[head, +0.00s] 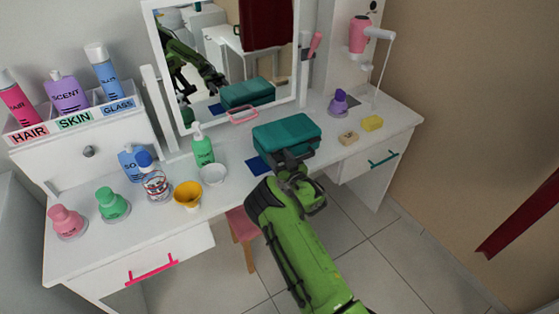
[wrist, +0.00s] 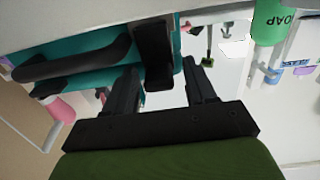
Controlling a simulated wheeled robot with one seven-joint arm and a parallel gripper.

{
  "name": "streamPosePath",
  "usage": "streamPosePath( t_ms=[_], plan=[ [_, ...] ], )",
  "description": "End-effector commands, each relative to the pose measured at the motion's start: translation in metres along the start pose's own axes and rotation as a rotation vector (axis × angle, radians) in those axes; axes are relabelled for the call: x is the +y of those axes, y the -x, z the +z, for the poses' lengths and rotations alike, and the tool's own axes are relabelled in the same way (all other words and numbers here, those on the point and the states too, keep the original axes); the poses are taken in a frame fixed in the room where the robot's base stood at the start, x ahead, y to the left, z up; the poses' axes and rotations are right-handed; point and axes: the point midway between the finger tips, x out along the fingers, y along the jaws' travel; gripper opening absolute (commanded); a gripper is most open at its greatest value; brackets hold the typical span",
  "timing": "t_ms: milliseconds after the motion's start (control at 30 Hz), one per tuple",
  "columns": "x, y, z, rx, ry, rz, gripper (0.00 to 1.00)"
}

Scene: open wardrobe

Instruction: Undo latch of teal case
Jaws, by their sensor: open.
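The teal case (head: 287,132) lies on the white dressing table in front of the mirror. My gripper (head: 291,158) is at its front side and hides part of that side. In the wrist view the teal case (wrist: 85,62) fills the upper left, with its black handle (wrist: 75,62). A black latch (wrist: 154,55) stands out from the case between the tips of my gripper (wrist: 162,80). The fingers are apart, one on each side of the latch in the picture. I see no clear contact with it.
A blue cloth (head: 258,165) lies left of the case, with a white bowl (head: 213,174) and green soap bottle (head: 202,148) beyond. A tan block (head: 348,138), yellow block (head: 373,123) and purple bottle (head: 339,103) stand to the right. The mirror (head: 225,60) rises behind.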

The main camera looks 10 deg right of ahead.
Motion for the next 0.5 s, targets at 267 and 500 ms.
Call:
streamPosePath(
  t_ms=[267,500],
  plan=[
    [0.0000,0.0005,-0.0003,0.000,0.000,0.000,0.31],
    [0.0000,0.0008,0.0002,0.000,0.000,0.000,0.05]
  ],
)
